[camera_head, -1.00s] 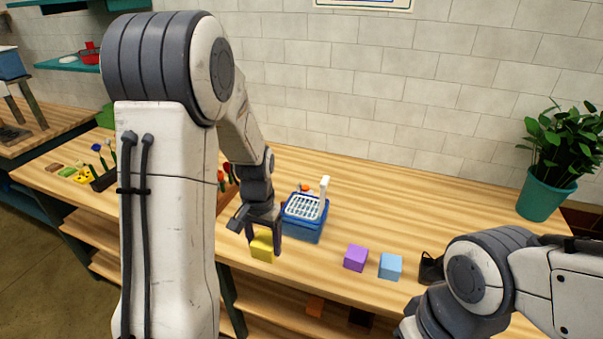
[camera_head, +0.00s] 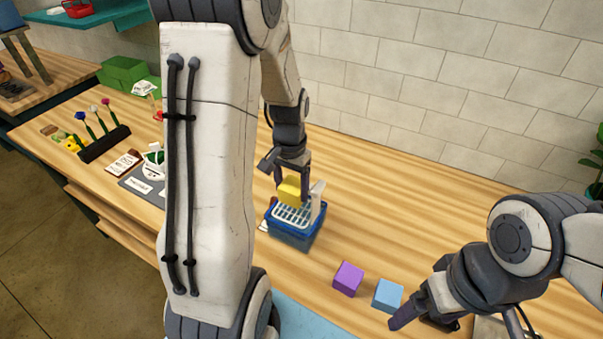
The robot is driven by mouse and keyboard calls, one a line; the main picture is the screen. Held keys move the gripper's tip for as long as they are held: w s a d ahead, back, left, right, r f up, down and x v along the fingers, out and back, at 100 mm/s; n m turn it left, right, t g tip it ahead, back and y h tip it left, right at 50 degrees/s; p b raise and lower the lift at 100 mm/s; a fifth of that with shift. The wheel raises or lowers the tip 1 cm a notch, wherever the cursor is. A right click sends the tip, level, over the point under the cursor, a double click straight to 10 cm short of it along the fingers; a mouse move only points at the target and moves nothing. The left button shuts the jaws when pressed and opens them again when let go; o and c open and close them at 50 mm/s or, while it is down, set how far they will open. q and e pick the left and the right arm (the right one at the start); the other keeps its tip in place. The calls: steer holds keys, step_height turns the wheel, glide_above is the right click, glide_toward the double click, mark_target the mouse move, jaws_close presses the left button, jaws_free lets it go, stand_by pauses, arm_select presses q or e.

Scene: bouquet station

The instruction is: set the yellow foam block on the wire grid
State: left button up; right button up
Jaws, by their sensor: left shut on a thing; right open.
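The yellow foam block (camera_head: 289,191) is held in my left gripper (camera_head: 290,182), which is shut on it. The block is over the back left part of the white wire grid (camera_head: 290,216); I cannot tell whether it touches the grid. The grid lies on top of a blue bin (camera_head: 291,238) on the wooden table. A pale upright post (camera_head: 317,201) stands at the grid's right side, close to the gripper. My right gripper (camera_head: 425,312) is open and empty at the lower right, near the blue block.
A purple block (camera_head: 348,278) and a light blue block (camera_head: 387,295) sit on the table right of the bin. A dark rack with flowers (camera_head: 103,143) and a green box (camera_head: 124,72) stand at the left. The table behind the purple block is clear.

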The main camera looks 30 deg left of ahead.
arm_select(q)
steer(key=shift+w+a, duration=0.1)
steer(key=shift+w, duration=0.15)
step_height(320, 180, down, 4)
steer(key=b, duration=0.3)
steer(key=shift+r+b, duration=0.15)
steer(key=shift+b, duration=0.2)
steer(key=shift+f, duration=0.2)
steer(key=shift+s+f, duration=0.1)
stand_by(0.4)
steer(key=o, duration=1.3)
